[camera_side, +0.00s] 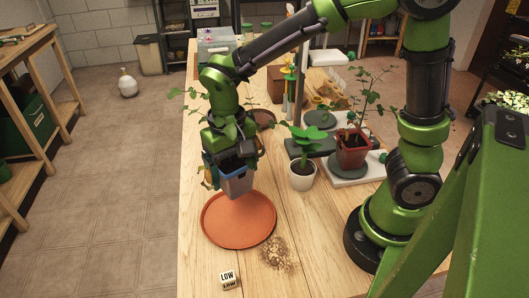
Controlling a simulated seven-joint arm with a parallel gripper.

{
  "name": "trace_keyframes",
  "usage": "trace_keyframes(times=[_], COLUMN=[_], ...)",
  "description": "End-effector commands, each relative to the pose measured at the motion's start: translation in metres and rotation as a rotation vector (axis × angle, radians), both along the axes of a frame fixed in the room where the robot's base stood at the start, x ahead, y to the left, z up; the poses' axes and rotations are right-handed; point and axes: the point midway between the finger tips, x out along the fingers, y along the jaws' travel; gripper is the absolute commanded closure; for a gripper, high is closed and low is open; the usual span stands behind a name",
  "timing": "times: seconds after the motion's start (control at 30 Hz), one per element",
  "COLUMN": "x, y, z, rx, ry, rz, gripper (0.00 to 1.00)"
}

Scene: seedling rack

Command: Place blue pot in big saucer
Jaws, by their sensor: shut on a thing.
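The blue pot (236,184) hangs in my gripper (231,165), over the back part of the big saucer. My gripper is shut on the pot near its rim and points down. The pot looks upright and slightly turned; the picture does not show clearly whether its base touches the saucer. The big saucer (240,226) is a round orange-brown dish lying flat near the front left of the table, and no other thing shows in it. The pot hides part of its back rim, and my gripper hides much of the pot's top.
A white pot with a leafy seedling (302,176) stands right of my gripper. A red-brown pot (352,150) stands on a dark saucer behind it.

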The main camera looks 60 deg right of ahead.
Motion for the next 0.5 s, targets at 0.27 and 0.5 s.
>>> trace_keyframes(times=[0.27, 0.5], x=[-0.007, -0.005], y=[0.004, 0.004], z=[-0.015, -0.037], rx=[-0.001, -0.002], ry=[-0.023, -0.029], rz=[-0.361, -0.446], gripper=[0.53, 0.53])
